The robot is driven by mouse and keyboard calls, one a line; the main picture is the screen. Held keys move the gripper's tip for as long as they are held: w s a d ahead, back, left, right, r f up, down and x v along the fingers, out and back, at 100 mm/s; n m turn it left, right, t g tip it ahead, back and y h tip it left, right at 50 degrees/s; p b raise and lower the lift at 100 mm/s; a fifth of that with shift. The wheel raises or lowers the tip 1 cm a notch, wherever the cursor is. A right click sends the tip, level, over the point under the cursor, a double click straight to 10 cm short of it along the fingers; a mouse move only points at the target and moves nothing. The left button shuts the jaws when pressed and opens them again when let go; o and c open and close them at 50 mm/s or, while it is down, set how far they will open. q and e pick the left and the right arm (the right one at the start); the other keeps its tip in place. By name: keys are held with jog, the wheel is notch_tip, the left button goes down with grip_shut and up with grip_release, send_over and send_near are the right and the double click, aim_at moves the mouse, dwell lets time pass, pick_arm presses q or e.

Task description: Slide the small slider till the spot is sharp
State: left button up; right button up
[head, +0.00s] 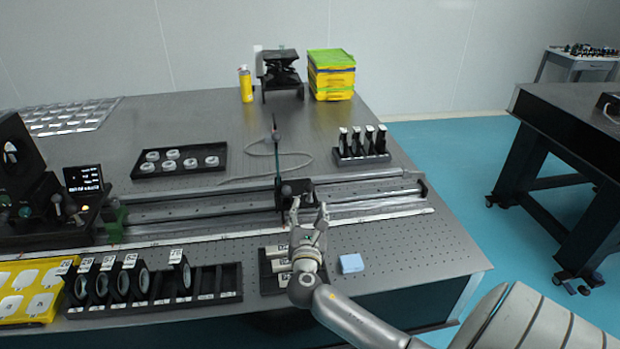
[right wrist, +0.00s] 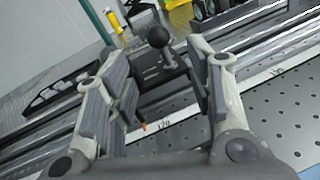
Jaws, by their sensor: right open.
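The small slider (head: 294,190) is a dark carriage on the metal rail (head: 350,190), with a thin green upright plate on it. Its black ball knob (right wrist: 158,37) on a short metal post shows in the right wrist view, between and beyond the fingers. My right gripper (head: 310,206) is open and empty, just in front of the slider; the same gripper (right wrist: 160,95) fills the sides of the wrist view. Neither finger visibly touches the knob. A small screen (head: 83,178) is lit at the left; its picture is too small to read. My left gripper is not in view.
A white scale strip (head: 200,242) runs along the rail's front. A rack of lenses (head: 140,285), a small block tray (head: 268,285) and a blue block (head: 351,263) lie near the front edge. A ring tray (head: 180,161) and a slotted holder (head: 362,156) stand behind the rail.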

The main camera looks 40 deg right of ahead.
aim_at(309, 191)
jog(key=x, duration=0.5)
jog(key=shift+w+d+r, duration=0.15)
jog(key=shift+r, duration=0.2)
jog(key=x, duration=0.4)
jog(key=shift+w+d+f, duration=0.1)
jog(key=shift+w, duration=0.05)
jog(key=shift+w+d, duration=0.2)
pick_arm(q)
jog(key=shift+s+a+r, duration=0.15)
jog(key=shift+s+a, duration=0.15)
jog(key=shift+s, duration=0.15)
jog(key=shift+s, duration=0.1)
pick_arm(e)
jog(key=shift+c, duration=0.5)
jog(key=c, duration=0.5)
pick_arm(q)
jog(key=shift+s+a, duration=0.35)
pick_arm(e)
grip_shut()
